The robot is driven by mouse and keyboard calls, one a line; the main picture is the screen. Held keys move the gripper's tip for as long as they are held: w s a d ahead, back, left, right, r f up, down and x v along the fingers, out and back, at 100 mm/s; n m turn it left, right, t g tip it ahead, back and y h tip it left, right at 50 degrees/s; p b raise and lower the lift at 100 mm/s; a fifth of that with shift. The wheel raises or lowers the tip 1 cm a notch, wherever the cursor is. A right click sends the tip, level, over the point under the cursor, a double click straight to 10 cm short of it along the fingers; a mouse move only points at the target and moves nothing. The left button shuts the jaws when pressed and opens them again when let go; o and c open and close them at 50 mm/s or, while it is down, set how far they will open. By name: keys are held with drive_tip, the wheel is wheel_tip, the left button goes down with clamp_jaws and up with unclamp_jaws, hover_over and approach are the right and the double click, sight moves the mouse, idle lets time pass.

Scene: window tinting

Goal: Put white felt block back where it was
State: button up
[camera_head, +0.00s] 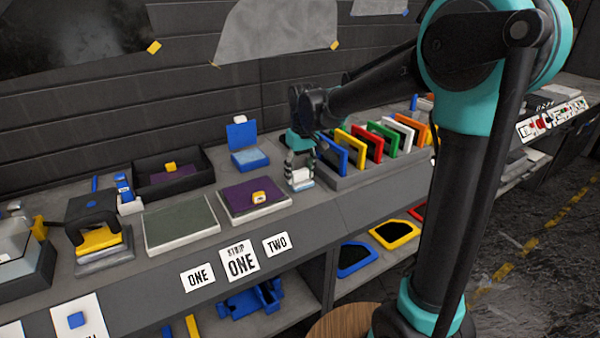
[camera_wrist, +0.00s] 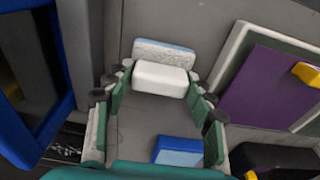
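The white felt block (camera_wrist: 160,78) is at the tips of my gripper (camera_wrist: 160,72) in the wrist view, with a green-padded finger against each short side. A speckled white piece with a light blue edge (camera_wrist: 165,53) shows just beyond it; I cannot tell whether the two are joined. In the head view my gripper (camera_head: 300,168) points down near the bench's front edge, between the purple pad and the rack of coloured frames. The white block (camera_head: 301,179) shows low between the fingers. Whether it touches the bench is unclear.
The purple pad in its white tray (camera_head: 253,197) lies left of my gripper. A blue open box (camera_head: 247,152) stands behind, left. The rack with several upright coloured frames (camera_head: 372,160) is close on the right. The grey-green pad (camera_head: 181,224) lies farther left.

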sight(302, 182)
drive_tip(key=shift+o, duration=1.4)
drive_tip(key=shift+r, duration=0.1)
wheel_tip(302, 182, up, 12)
drive_tip(key=s, duration=0.1)
drive_tip(key=shift+d, duration=0.4)
